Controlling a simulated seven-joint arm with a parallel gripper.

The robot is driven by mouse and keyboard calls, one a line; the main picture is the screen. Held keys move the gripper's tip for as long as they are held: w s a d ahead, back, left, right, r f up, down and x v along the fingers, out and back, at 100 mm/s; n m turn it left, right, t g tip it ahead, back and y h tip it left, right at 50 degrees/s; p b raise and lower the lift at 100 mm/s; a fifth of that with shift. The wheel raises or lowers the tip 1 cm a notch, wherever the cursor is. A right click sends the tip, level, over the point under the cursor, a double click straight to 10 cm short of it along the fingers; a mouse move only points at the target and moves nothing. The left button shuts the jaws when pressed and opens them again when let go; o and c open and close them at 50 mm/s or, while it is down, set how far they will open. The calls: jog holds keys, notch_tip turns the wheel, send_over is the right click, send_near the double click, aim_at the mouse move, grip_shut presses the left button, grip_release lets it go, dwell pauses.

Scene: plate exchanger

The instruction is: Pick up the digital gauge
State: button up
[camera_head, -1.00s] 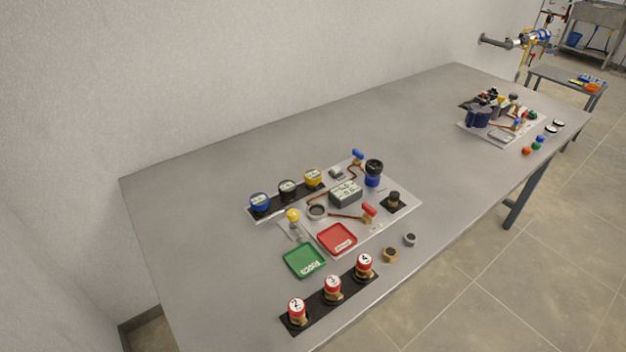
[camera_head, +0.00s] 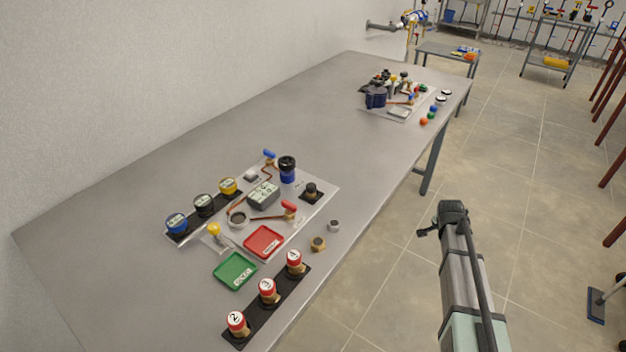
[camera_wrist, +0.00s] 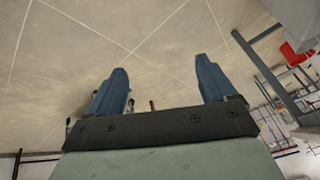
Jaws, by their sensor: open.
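My gripper (camera_wrist: 162,72) shows in the wrist view with its two blue fingers wide apart and nothing between them. Beyond them is tiled floor. In the head view my arm is at the lower right, off the table's edge and clear of the objects. A grey box with a printed or display face (camera_head: 263,195) sits on the light plate. A dark-topped blue cylinder (camera_head: 288,170) stands behind it. Round blue (camera_head: 176,223), black (camera_head: 204,205) and yellow (camera_head: 228,187) gauge-like pieces stand on a black strip. I cannot tell which is the digital gauge.
The grey table (camera_head: 130,215) has a red tray (camera_head: 263,242), a green tray (camera_head: 235,271) and numbered red-topped pieces (camera_head: 267,290) in front. A second cluster (camera_head: 376,96) stands at the far end. The table's middle is clear.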

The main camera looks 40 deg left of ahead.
jog(key=w+a+r+m+t, duration=0.1)
jog(key=w+a+r, duration=0.25)
jog(key=r, duration=0.35)
jog(key=w+a+r+t+y, duration=0.1)
jog(key=w+a+r, duration=0.2)
jog(key=a+r, duration=0.25)
jog(key=w+a+r+m+t, duration=0.1)
jog(key=w+a+r, duration=0.25)
jog(key=r, duration=0.45)
jog(key=s+a+r+m+t+y, duration=0.1)
jog(key=s+a+r+y, duration=0.1)
jog(key=a+r, duration=1)
notch_tip(320, 180, up, 3)
jog(key=g+h, duration=0.2)
jog(key=g, duration=0.7)
send_over(227, 182)
jog(key=f, duration=0.8)
jog(key=shift+s+a+f, duration=0.15)
jog(key=shift+s+f, duration=0.1)
jog(key=shift+s, duration=0.1)
jog(key=shift+w+d+f, duration=0.15)
jog(key=shift+f, duration=1.15)
jog(key=shift+w+d+f, duration=0.1)
jog(key=shift+w+f, duration=0.05)
jog(key=shift+f, duration=1.1)
